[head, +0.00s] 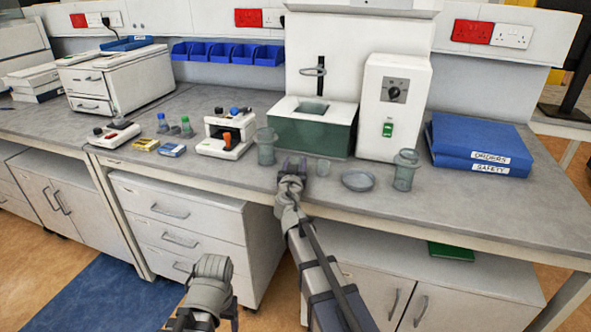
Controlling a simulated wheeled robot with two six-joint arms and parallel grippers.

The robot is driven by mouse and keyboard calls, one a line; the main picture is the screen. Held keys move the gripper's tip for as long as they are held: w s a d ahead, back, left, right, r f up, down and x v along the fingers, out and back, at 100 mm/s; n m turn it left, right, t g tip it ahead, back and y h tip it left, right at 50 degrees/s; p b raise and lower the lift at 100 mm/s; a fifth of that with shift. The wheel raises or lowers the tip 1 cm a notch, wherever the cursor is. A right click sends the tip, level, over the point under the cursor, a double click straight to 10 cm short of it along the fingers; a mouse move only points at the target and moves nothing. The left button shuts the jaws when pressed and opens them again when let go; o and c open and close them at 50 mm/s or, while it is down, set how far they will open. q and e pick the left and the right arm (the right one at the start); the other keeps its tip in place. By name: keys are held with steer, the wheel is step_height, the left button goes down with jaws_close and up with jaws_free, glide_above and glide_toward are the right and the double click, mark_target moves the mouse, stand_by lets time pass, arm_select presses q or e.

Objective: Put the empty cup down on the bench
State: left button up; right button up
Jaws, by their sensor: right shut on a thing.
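My right gripper (292,166) is over the front part of the grey bench (455,208), at the middle of the view. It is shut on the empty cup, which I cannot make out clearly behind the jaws.
A clear dish (357,181) and a lidded clear jar (405,170) stand to the right, before a white dispenser (395,105). Blue binders (478,140) lie at right. A small white device (226,134) and small bottles stand left. The bench front edge is close to the gripper.

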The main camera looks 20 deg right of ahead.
steer(key=shift+r, duration=0.1)
steer(key=shift+f, duration=0.25)
steer(key=o, duration=1)
steer(key=shift+r, duration=0.1)
steer(key=shift+r, duration=0.2)
steer(key=v, duration=1.2)
steer(key=shift+p, duration=0.35)
